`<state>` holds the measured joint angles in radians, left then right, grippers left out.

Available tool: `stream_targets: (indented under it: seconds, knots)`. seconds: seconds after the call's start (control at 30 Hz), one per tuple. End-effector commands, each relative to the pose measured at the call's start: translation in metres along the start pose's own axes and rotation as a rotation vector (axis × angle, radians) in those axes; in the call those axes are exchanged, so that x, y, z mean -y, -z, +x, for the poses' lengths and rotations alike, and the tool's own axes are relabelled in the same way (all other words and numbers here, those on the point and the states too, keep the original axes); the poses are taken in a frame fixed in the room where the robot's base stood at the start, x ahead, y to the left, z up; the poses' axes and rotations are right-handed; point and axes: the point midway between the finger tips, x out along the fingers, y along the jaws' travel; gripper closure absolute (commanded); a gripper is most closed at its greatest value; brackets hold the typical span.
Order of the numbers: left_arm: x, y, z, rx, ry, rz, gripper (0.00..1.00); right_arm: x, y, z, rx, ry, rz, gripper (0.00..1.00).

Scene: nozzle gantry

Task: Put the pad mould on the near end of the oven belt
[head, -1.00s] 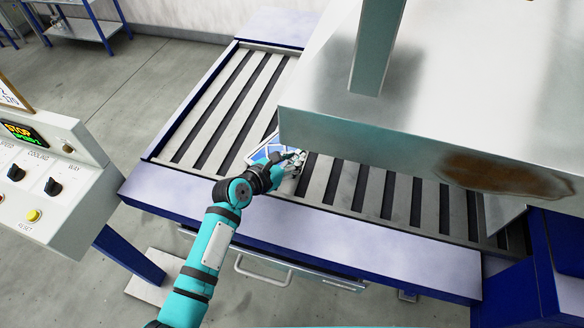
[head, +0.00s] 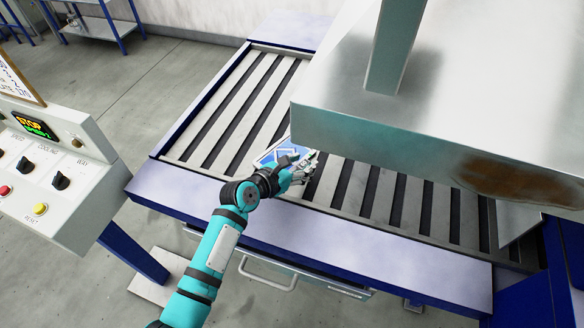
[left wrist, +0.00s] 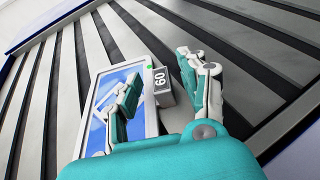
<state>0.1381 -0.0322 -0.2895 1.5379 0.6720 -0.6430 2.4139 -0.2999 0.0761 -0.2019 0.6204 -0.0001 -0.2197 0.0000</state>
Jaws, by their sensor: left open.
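The pad mould (head: 276,152) is a flat white-framed plate with a blue and white face. It lies on the slatted oven belt (head: 218,108), beside the metal hood. In the left wrist view the mould (left wrist: 104,92) shows a small block marked 60 on its right edge. My left gripper (head: 308,164) is at the mould in the head view. In the left wrist view the gripper (left wrist: 160,88) is open, one finger over the mould's face and the other to the right of the block. The gripper hides part of the mould. My right gripper is not in view.
A large metal hood (head: 440,150) with a rusty patch overhangs the belt on the right. A control panel (head: 50,165) with knobs and buttons stands at the left. The belt's left part is clear. A blue-legged table (head: 100,22) stands at the back.

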Motion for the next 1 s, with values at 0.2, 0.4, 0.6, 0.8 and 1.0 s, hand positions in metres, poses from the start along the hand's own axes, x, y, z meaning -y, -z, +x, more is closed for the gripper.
stream_targets:
  seconds: [0.2, 0.4, 0.6, 0.8, 1.0]
  knots:
    - [0.0, 0.001, -0.036, 0.0, -0.002, -0.001, 0.57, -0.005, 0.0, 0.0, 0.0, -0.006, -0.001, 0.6]
    - [0.0, 0.002, -0.08, 0.0, -0.001, -0.002, 0.57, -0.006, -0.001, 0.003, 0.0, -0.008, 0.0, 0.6]
    - [0.0, 0.002, -0.11, -0.001, -0.001, -0.001, 0.57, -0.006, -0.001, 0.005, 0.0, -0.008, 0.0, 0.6]
    - [0.0, 0.001, -0.119, 0.0, 0.001, -0.001, 0.57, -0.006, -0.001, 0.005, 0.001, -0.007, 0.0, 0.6]
    - [0.0, 0.0, -0.119, 0.0, 0.001, -0.001, 0.57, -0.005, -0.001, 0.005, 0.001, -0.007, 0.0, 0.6]
